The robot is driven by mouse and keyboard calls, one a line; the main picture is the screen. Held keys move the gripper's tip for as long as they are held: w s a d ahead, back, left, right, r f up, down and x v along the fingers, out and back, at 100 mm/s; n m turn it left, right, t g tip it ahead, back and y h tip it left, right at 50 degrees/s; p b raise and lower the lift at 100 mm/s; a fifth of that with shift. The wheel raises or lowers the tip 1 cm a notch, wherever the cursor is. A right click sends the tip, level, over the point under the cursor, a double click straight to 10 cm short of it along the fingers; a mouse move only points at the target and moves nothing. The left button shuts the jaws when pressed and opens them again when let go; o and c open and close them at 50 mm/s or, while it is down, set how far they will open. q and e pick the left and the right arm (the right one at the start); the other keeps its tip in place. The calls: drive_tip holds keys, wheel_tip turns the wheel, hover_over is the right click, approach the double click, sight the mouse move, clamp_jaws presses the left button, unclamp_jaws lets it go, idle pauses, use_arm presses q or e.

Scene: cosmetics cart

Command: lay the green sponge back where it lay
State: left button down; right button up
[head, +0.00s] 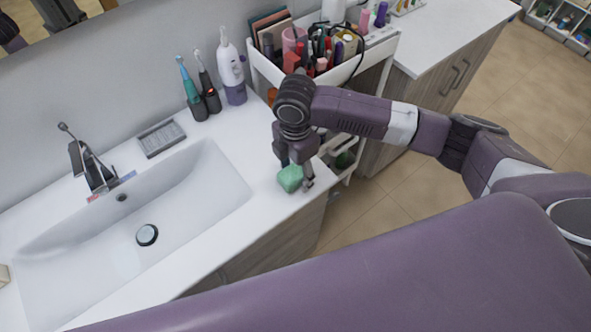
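The green sponge (290,179) is at the right end of the white counter, near its front corner. My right gripper (298,174) reaches down from above with its fingers on either side of the sponge, and looks shut on it. Part of the sponge's top is hidden by the gripper. I cannot tell whether its underside touches the counter (235,222) or is just above it. My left gripper is not in view.
A sink (185,205) with a faucet (95,170) fills the left counter. A grey soap dish (161,138), electric toothbrushes (190,90) and a white-purple oral irrigator (232,72) stand behind. A cosmetics cart (352,66) is beyond my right wrist. The counter left of the sponge is clear.

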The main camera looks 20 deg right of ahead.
sight(295, 171)
drive_tip(key=shift+r, duration=0.1)
wheel_tip(295, 171, up, 12)
drive_tip(key=b, duration=0.3)
idle(0.3)
idle(0.4)
